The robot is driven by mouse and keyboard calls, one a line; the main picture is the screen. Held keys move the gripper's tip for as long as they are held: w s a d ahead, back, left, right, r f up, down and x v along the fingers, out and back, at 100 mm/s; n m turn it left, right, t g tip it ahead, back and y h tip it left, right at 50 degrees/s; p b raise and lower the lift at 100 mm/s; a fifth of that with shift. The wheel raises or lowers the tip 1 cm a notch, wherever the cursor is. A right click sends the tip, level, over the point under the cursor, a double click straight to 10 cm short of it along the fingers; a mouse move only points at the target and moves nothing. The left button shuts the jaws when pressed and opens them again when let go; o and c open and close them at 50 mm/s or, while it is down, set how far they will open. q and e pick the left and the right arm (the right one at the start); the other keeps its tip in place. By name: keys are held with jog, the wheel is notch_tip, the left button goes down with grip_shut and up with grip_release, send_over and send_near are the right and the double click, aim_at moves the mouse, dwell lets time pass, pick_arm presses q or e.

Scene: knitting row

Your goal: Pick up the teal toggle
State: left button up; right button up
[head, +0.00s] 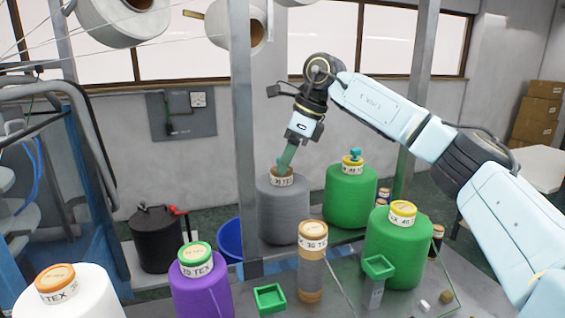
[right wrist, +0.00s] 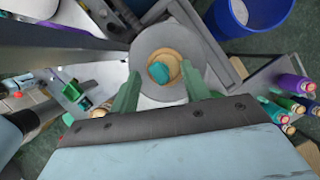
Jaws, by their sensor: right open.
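A teal toggle (right wrist: 158,72) lies on the tan top of the grey yarn cone (head: 283,212). In the right wrist view it sits between the two green fingers of my right gripper (right wrist: 160,80), with a gap on each side. In the head view my right gripper (head: 284,165) points down at the grey cone's top, and its fingers hide the toggle there. The gripper is open and empty. A second teal piece (head: 355,154) sits on the yellow-ringed top of the far green cone (head: 350,195). My left gripper is not in view.
A metal post (head: 241,130) stands just left of the grey cone. Small green trays (head: 270,298) are near the front. A blue bucket (head: 230,238) is behind.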

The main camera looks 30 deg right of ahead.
jog(key=c, duration=0.9)
jog(key=shift+r, duration=0.15)
notch_tip(320, 180, up, 10)
jog(key=shift+f, duration=0.1)
